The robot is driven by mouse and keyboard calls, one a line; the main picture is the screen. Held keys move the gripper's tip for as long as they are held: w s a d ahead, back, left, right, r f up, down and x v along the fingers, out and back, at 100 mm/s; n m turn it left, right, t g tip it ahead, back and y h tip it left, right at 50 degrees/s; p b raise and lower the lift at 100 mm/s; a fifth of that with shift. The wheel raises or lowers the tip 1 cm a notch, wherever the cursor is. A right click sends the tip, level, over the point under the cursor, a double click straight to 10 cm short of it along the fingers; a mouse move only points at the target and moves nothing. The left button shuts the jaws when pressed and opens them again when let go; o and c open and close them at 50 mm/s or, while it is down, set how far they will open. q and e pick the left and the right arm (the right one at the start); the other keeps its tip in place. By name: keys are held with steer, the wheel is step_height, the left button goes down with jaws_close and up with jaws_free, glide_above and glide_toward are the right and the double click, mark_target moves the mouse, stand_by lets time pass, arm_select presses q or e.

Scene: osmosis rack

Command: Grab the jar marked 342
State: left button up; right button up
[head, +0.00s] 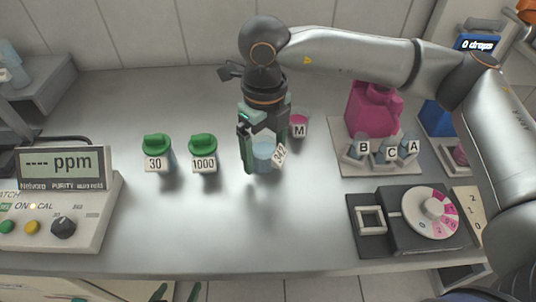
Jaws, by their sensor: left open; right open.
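The jar marked 342 (262,157) stands on the metal counter in the head view, a small clear vessel with pale blue contents and a tilted white tag at its right. My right gripper (263,150) points down over it from above, with its green-tipped fingers open on either side of the jar. Part of the jar's top is hidden by the gripper, and I cannot tell whether the fingers touch it. My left gripper (177,292) shows only its green fingertips at the bottom edge, open, apart from each other and in front of the counter.
Green-lidded jars marked 30 (157,152) and 1000 (203,153) stand left of it. A pink cup marked M (299,124) is close behind right. A ppm meter (62,200) is at left, a dial device (415,220) at right. Jars B, C, A and a pink jug (372,108) stand beyond.

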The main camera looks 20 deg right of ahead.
steer(key=shift+f, duration=0.1)
steer(key=c, duration=1.5)
steer(key=shift+o, duration=0.2)
